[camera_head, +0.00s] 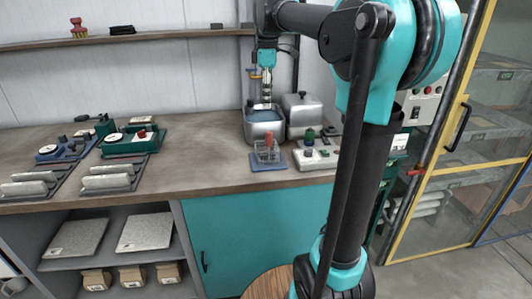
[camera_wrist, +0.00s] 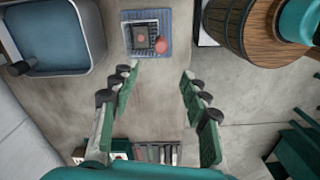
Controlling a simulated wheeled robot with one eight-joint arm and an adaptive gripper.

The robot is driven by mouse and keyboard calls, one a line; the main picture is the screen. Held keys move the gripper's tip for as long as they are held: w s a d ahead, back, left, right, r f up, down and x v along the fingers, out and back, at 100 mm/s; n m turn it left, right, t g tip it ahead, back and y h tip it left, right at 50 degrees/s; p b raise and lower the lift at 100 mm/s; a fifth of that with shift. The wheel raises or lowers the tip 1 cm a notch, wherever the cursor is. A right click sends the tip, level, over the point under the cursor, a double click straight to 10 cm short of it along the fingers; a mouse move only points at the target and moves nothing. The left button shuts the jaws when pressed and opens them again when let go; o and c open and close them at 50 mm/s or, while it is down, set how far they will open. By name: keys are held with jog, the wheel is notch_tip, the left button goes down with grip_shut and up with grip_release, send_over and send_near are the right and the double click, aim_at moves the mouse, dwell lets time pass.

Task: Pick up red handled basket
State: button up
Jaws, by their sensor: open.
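The basket, a small clear or wire-sided box with a red handle (camera_head: 267,153), stands on a blue mat (camera_head: 262,166) near the front edge of the bench. In the wrist view the basket (camera_wrist: 146,37) shows from above near the top, with its rounded red handle end at its lower right. My gripper (camera_wrist: 160,88) is open and empty, its two fingers spread wide. The basket lies beyond the fingertips, towards the top of the picture, and is not between them. In the head view my gripper (camera_head: 267,92) hangs above the bench, pointing down.
A grey metal tub (camera_head: 264,123) stands just behind the basket, with a metal box (camera_head: 302,112) beside it. A white unit with green and dark knobs (camera_head: 317,155) is to the right. A wooden round stool (camera_head: 268,284) stands below the bench front. The bench middle is clear.

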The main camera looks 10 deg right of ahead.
aim_at(268, 139)
notch_tip(268, 139, down, 16)
jog(key=shift+s+d+r, duration=0.1)
jog(key=shift+d+r, duration=0.05)
jog(key=shift+r, duration=0.05)
dwell(0.4)
jog(key=shift+c, duration=0.5)
grip_shut()
